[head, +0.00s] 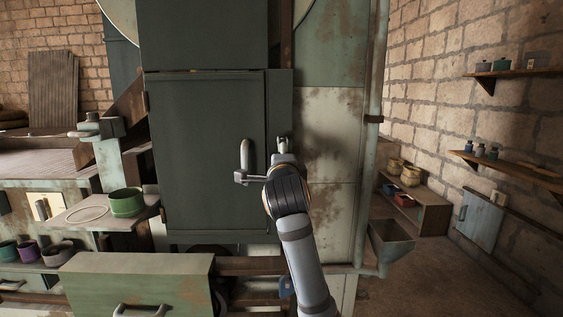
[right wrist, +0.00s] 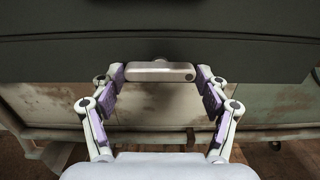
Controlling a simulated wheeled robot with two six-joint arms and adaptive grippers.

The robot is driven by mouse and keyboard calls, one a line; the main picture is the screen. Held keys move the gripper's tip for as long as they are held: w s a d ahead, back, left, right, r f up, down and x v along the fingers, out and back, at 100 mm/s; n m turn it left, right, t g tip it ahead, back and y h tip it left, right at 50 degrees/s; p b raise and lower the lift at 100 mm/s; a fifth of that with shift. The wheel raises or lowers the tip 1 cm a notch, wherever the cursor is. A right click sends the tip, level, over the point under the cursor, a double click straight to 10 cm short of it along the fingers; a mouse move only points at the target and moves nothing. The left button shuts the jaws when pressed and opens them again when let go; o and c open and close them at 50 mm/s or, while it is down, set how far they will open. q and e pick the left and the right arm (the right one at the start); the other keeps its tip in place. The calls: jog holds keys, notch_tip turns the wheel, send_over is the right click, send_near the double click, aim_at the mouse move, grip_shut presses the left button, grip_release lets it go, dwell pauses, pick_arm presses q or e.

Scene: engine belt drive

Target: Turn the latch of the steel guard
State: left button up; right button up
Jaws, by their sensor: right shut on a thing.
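The steel guard (head: 205,150) is a dark green, closed panel on the machine in the head view. Its latch, a pale metal bar (head: 245,155), stands upright near the guard's right edge. In the right wrist view the latch (right wrist: 158,72) is a short rounded bar lying between the two finger pads. My right gripper (head: 262,164) reaches it from the lower right and is shut on it. It also shows in the right wrist view (right wrist: 161,78), with one purple-padded finger at each end of the bar. My left gripper is not in view.
A vertical pipe (head: 374,120) and a funnel (head: 390,240) stand right of the machine. A green cup (head: 127,202) sits on a ledge at left, above a drawer (head: 140,280). Shelves (head: 515,72) line the brick wall.

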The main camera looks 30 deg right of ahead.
jog(key=o, duration=1.1)
jog(key=shift+o, duration=0.2)
jog(key=v, duration=0.7)
jog(key=shift+s, duration=0.25)
jog(key=shift+a, duration=0.1)
